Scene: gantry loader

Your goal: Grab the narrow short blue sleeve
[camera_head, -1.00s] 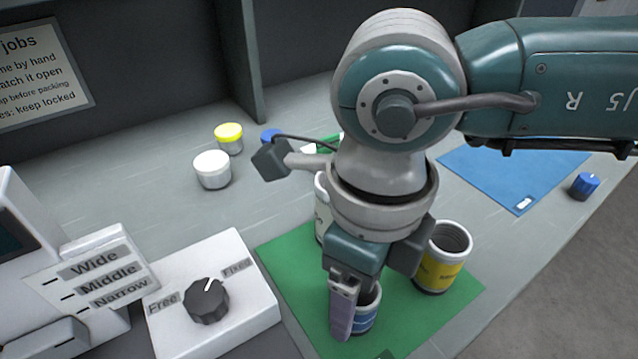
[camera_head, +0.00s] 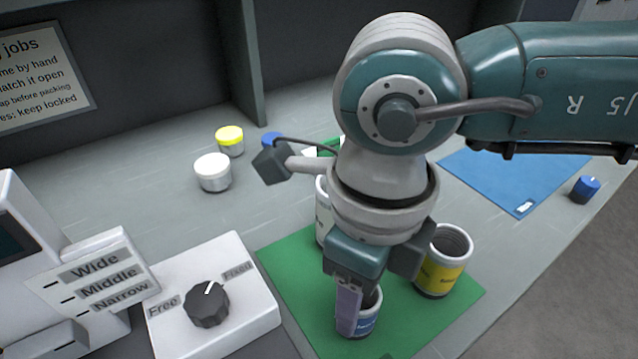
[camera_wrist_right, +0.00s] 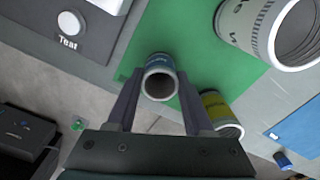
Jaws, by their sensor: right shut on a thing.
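The narrow short blue sleeve (camera_head: 368,319) stands on the green mat (camera_head: 290,262), a small blue-banded cylinder with an open top. My right gripper (camera_wrist_right: 158,98) is shut on it, with one finger on each side in the right wrist view, where the sleeve's round mouth (camera_wrist_right: 160,84) shows between them. In the head view one finger covers the sleeve's left side, and the other finger is hidden. I cannot tell a gap between sleeve and mat. My left gripper is not in view.
A wider yellow-banded sleeve (camera_head: 443,262) stands close on the right. A large pale sleeve (camera_head: 323,215) stands behind my wrist, partly hidden. A white dial box (camera_head: 255,315) is to the left. White (camera_head: 213,173) and yellow-topped (camera_head: 230,142) jars stand behind. A blue mat (camera_head: 505,175) lies right.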

